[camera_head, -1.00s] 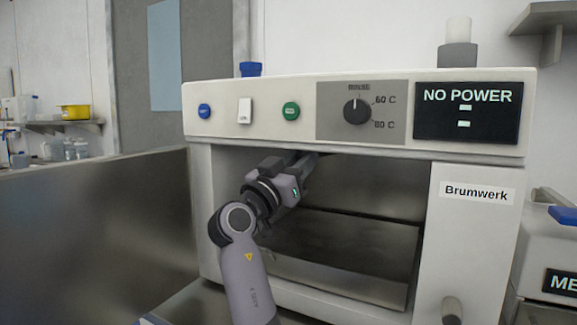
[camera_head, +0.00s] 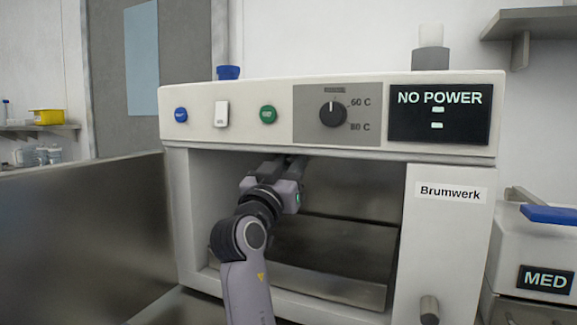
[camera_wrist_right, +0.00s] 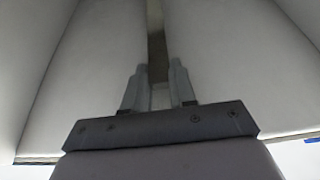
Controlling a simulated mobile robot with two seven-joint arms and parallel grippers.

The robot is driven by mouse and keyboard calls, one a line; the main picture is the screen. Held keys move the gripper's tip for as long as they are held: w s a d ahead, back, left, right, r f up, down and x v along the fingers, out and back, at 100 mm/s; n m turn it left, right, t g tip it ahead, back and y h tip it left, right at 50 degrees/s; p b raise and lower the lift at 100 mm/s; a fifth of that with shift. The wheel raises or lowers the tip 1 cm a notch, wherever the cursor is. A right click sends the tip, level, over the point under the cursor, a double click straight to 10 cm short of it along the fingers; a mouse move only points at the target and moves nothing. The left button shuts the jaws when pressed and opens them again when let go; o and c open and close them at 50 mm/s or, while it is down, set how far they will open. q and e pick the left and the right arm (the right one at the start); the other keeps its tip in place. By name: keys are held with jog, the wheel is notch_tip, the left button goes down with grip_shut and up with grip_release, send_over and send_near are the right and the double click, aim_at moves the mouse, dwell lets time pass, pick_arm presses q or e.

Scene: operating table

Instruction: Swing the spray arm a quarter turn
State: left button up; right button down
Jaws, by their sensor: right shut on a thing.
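The washer (camera_head: 190,155), labelled Brumwerk, stands in front of me with its chamber open. My right gripper (camera_head: 284,166) reaches into the upper part of the chamber, just under the control panel. In the right wrist view its two fingers (camera_wrist_right: 160,72) are close together on a narrow grey bar, which looks like the spray arm (camera_wrist_right: 158,98). The bar's far end and its mount are hidden. In the head view my own wrist and the chamber's shadow cover the spray arm. My left gripper is not in view.
The panel has blue and green buttons, a white switch (camera_head: 222,114), a dial (camera_head: 333,113) and a display (camera_head: 438,113) reading NO POWER. A metal tray (camera_head: 320,270) lies low in the chamber. A box marked MED (camera_head: 520,245) stands at right.

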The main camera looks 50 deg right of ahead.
jog(key=shift+r, duration=0.15)
jog(key=c, duration=1)
grip_release()
jog(key=shift+d, duration=0.1)
jog(key=shift+c, duration=0.2)
jog(key=shift+o, duration=0.6)
jog(key=shift+d, duration=0.1)
jog(key=shift+f, duration=0.2)
jog(key=b+v, duration=0.2)
jog(key=v, duration=0.5)
